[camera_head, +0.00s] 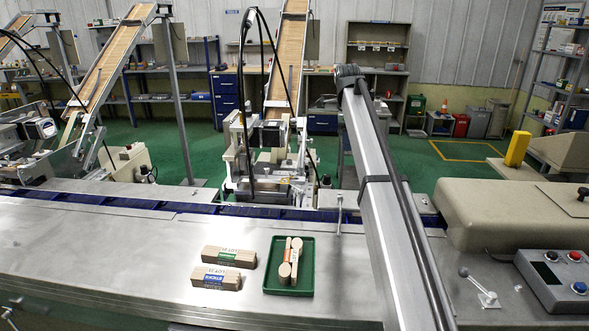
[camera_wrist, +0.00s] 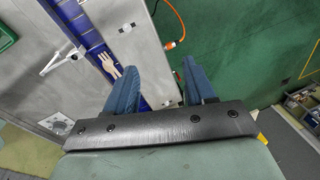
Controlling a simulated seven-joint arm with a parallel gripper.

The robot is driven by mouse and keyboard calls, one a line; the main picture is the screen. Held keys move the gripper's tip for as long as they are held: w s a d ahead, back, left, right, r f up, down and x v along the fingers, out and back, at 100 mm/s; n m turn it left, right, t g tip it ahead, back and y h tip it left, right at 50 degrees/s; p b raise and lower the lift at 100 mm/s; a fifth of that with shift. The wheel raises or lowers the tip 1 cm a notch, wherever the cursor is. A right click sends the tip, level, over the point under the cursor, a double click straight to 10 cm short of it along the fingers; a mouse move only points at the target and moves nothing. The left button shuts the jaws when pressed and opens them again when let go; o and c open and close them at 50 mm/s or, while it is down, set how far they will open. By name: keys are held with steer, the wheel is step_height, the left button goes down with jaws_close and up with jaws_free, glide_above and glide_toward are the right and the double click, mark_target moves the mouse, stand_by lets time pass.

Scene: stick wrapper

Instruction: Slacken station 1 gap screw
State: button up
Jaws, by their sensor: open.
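The gap screw cannot be made out in either view, and no station label is readable. A feeder station (camera_head: 268,150) with a sloped chute and black cables stands behind the conveyor in the middle of the head view. Another feeder station (camera_head: 30,140) stands at the far left. In the wrist view my gripper (camera_wrist: 160,68) has two blue fingers spread apart with nothing between them. It is above the area of the blue conveyor strip (camera_wrist: 128,82) and the green floor. In the head view my arm crosses the right half, and the fingers do not show.
A green tray (camera_head: 307,277) holding sticks and two wrapped stick bundles (camera_head: 229,257) (camera_head: 215,278) lie on the steel table (camera_head: 100,250). A control box (camera_head: 555,277) stands at right.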

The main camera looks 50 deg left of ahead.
mark_target(293, 173)
steer(key=s+a+r+m+g, duration=0.1)
steer(key=s+a+r, duration=0.1)
steer(key=s+a, duration=0.4)
steer(key=s+a+r+g, duration=0.1)
steer(key=s+a+r, duration=0.15)
steer(key=s, duration=0.65)
steer(key=shift+h, duration=0.3)
steer(key=f, duration=0.9)
steer(key=a+f, duration=0.1)
steer(key=f, duration=0.4)
steer(key=shift+f, duration=0.2)
steer(key=shift+c, duration=0.5)
jaws_close()
